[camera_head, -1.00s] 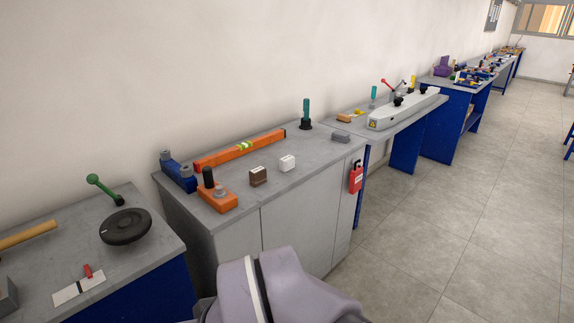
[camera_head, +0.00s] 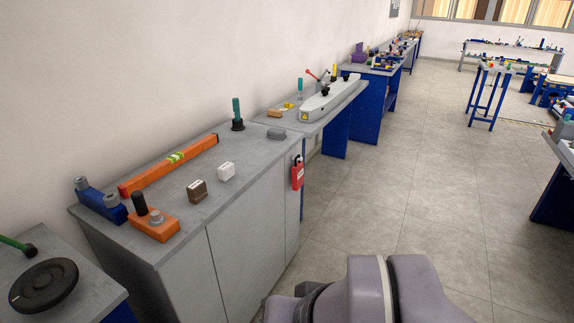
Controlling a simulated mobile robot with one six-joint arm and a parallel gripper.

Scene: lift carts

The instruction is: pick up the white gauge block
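The white gauge block (camera_head: 226,172) sits on the grey top of the cabinet bench (camera_head: 189,210), near its front edge. A brown block (camera_head: 197,190) stands just to its left and nearer to me. My arm shows at the bottom of the view, over the floor to the right of the cabinet. My gripper is not in view. Nothing covers the white block.
An orange spirit level (camera_head: 150,172) lies behind the blocks. An orange fixture (camera_head: 155,228) and a blue clamp-like part (camera_head: 100,203) stand at the left. A teal-handled tool (camera_head: 237,113) stands at the back. A red padlock-like tag (camera_head: 297,173) hangs at the cabinet's side. Open floor (camera_head: 390,205) lies right.

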